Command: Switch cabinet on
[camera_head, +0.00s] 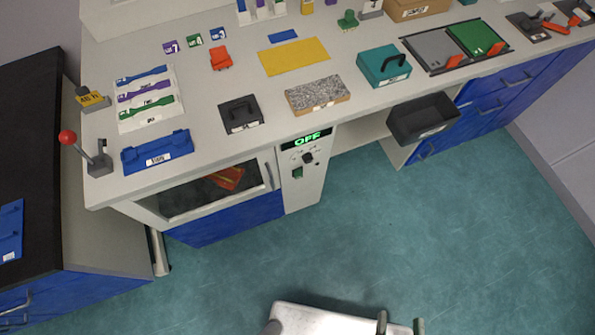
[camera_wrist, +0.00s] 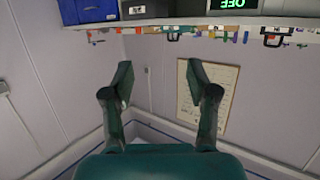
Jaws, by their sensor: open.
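The cabinet (camera_head: 215,190) is built into the front of the bench and has a glass door with a handle. An orange-red item shows behind its glass. To the right of the door is its control panel (camera_head: 302,185), with a lit green OFF display (camera_head: 307,139), a dark round knob (camera_head: 307,158) and a small green switch (camera_head: 298,172).
The bench top (camera_head: 195,100) holds a blue tray (camera_head: 157,153), a black handled block (camera_head: 239,114), a speckled slab (camera_head: 317,94) and a teal box (camera_head: 383,66). A red-knobbed lever (camera_head: 68,138) stands at its left end. The teal floor (camera_head: 400,240) before the panel is clear.

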